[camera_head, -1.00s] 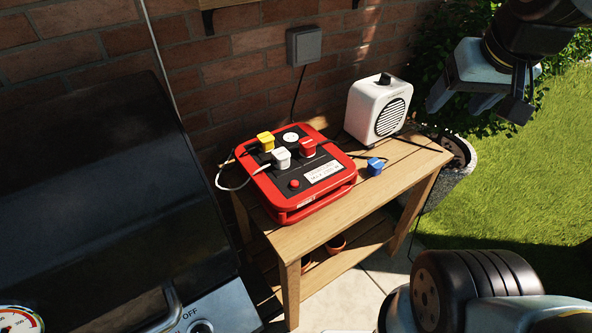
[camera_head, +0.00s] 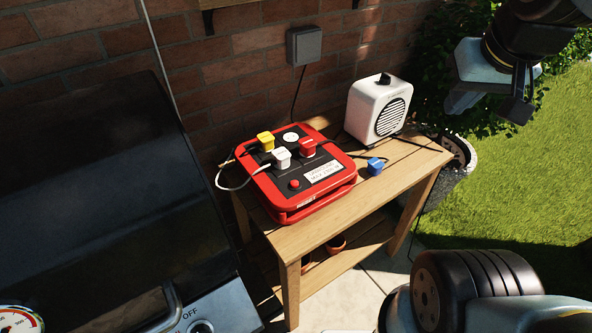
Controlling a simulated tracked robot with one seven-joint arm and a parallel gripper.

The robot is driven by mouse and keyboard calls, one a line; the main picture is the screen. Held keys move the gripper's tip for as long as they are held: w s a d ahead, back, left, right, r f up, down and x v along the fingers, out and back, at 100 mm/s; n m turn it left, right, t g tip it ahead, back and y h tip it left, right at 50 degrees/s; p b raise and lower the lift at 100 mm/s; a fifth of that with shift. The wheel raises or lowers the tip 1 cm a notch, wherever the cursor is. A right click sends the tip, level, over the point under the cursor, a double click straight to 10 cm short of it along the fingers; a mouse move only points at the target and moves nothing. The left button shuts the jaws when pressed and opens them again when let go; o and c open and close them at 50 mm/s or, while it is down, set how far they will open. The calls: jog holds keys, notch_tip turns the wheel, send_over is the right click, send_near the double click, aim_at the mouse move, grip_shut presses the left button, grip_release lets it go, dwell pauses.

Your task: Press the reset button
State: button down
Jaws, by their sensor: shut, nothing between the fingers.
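A red box with a black top panel (camera_head: 318,160) lies on the wooden table. A small round red button (camera_head: 295,184) sits on the panel's near left part, left of a white label (camera_head: 323,171). Yellow (camera_head: 266,141), white (camera_head: 281,158) and red (camera_head: 307,147) plugs stand in the box's sockets. A white round disc (camera_head: 291,137) shows at its back. My gripper (camera_head: 487,108) is shut and empty at the upper right, in the air beyond the table's right end, well apart from the box.
A white heater (camera_head: 379,110) stands at the table's back right. A blue plug (camera_head: 375,167) lies loose right of the box. A black barbecue (camera_head: 90,180) fills the left. A brick wall (camera_head: 240,60) with a grey socket box (camera_head: 304,45) is behind.

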jog(key=shift+w, duration=0.1)
dwell(0.8)
jog(key=n+g, duration=0.6)
jog(key=n, duration=1.9)
send_over(294, 182)
notch_tip(294, 182, down, 17)
jog(key=shift+r, duration=0.15)
notch_tip(294, 182, down, 14)
jog(key=shift+r, duration=0.1)
